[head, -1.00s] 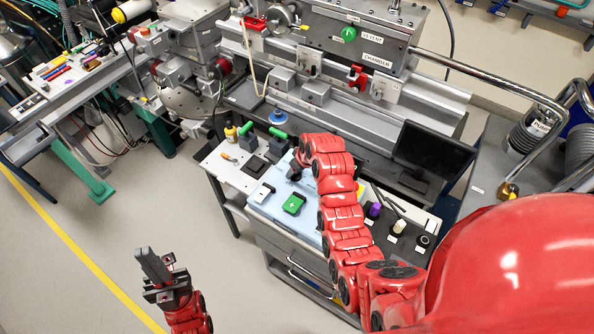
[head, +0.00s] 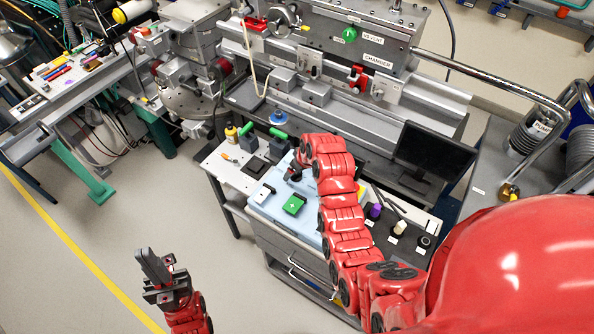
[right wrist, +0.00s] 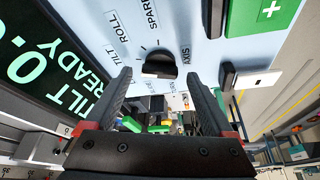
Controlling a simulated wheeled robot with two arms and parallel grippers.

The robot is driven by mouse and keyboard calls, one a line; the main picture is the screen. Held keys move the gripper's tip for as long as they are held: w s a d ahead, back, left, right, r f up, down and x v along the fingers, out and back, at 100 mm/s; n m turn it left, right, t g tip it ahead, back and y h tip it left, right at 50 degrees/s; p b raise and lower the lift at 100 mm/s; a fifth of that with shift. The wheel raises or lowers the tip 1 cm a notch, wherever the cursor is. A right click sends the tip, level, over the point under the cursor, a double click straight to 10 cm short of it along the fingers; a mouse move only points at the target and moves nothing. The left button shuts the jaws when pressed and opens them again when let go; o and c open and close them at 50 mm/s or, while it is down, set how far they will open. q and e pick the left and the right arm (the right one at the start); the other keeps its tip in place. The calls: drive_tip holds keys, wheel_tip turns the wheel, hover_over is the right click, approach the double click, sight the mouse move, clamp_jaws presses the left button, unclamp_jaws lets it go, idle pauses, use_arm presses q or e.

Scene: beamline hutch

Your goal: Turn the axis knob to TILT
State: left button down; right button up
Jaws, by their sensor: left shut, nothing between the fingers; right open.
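The axis knob (right wrist: 160,64) is black with a pale edge on its near side, on a light blue panel (right wrist: 215,45) in the right wrist view. The labels TILT (right wrist: 117,50), ROLL (right wrist: 113,24) and SPARE (right wrist: 152,12) stand around it. I cannot tell which label its pointer faces. My right gripper (right wrist: 160,76) is open, its fingertips on either side of the knob with visible gaps; contact is not evident. In the head view my right arm hides the knob. My left gripper (head: 153,266) is shut and empty, low at the left.
A dark display (right wrist: 45,70) beside the knob shows TILT and READY in green. A monitor (head: 433,155) stands behind right. The floor around my left gripper is clear.

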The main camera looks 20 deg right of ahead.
drive_tip(key=shift+s+r, duration=0.1)
drive_tip(key=shift+r, duration=0.2)
drive_tip(key=b+v, duration=0.2)
drive_tip(key=v, duration=0.2)
wheel_tip(320, 180, up, 2)
drive_tip(key=p, duration=0.1)
wheel_tip(320, 180, up, 9)
drive_tip(key=p, duration=1.1)
hover_over(301, 182)
drive_tip(key=s+d, duration=0.1)
drive_tip(key=s, duration=0.4)
drive_tip(key=shift+w+d+r, duration=0.15)
drive_tip(key=shift+r, duration=0.1)
